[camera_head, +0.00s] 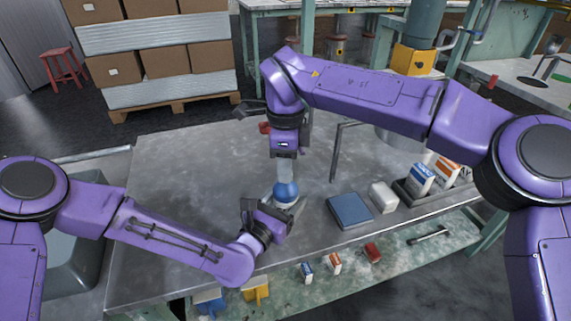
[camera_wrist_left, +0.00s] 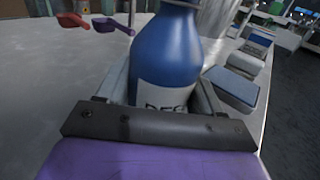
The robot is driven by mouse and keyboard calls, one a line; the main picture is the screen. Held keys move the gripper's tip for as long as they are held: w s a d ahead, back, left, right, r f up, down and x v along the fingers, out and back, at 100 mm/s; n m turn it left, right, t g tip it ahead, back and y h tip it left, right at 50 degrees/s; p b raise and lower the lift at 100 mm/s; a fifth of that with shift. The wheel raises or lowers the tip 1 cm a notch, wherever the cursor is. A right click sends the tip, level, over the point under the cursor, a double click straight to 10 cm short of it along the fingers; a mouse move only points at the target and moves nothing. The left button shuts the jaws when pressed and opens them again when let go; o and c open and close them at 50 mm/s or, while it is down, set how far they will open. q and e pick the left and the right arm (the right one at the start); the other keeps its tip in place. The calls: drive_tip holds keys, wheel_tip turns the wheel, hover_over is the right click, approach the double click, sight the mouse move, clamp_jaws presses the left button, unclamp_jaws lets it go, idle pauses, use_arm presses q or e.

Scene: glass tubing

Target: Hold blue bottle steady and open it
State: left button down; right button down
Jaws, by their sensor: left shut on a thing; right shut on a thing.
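The blue bottle (camera_head: 286,191) stands upright on the grey metal table near its front edge. It also shows in the left wrist view (camera_wrist_left: 166,50), with a white label that is partly hidden by my gripper. My left gripper (camera_head: 284,209) is shut around the lower part of the bottle from the front. My right gripper (camera_head: 285,172) points straight down over the bottle and is shut at its top. The cap is hidden between the right fingers, and the bottle's top is cut off in the left wrist view.
A blue flat box (camera_head: 349,210) and a white block (camera_head: 383,197) lie right of the bottle. A tray with small boxes (camera_head: 420,179) stands farther right.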

drive_tip(key=shift+r, duration=0.15)
drive_tip(key=shift+r, duration=1)
drive_tip(key=shift+r, duration=2)
use_arm(q)
drive_tip(key=shift+c, duration=0.4)
unclamp_jaws()
